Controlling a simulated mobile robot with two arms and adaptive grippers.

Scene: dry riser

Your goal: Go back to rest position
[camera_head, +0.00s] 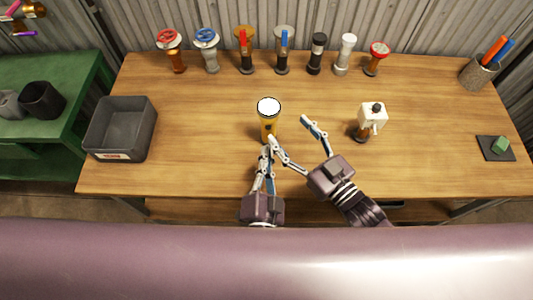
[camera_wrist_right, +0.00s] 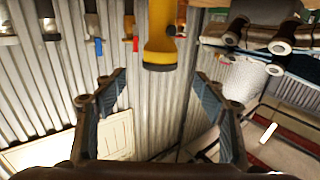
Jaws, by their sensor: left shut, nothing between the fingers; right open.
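My left gripper (camera_head: 266,160) is shut and empty at the front middle of the wooden table, just in front of a yellow flashlight. My right gripper (camera_head: 290,130) is open, to the right of the left one, with its fingers spread over the table. Its two fingers also show in the right wrist view (camera_wrist_right: 160,95), wide apart with nothing between them. The yellow flashlight (camera_head: 268,128) stands upright with its pale lens up. It also shows at the top of the right wrist view (camera_wrist_right: 160,40). Whether a fingertip touches it I cannot tell.
Several valves and fittings, including a red-handled valve (camera_head: 244,50), line the back of the table (camera_head: 200,125). A grey bin (camera_head: 147,140) stands at left. A white device (camera_head: 372,117) stands right of my right gripper. A pen cup (camera_head: 478,75) and green block (camera_head: 501,145) are at right.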

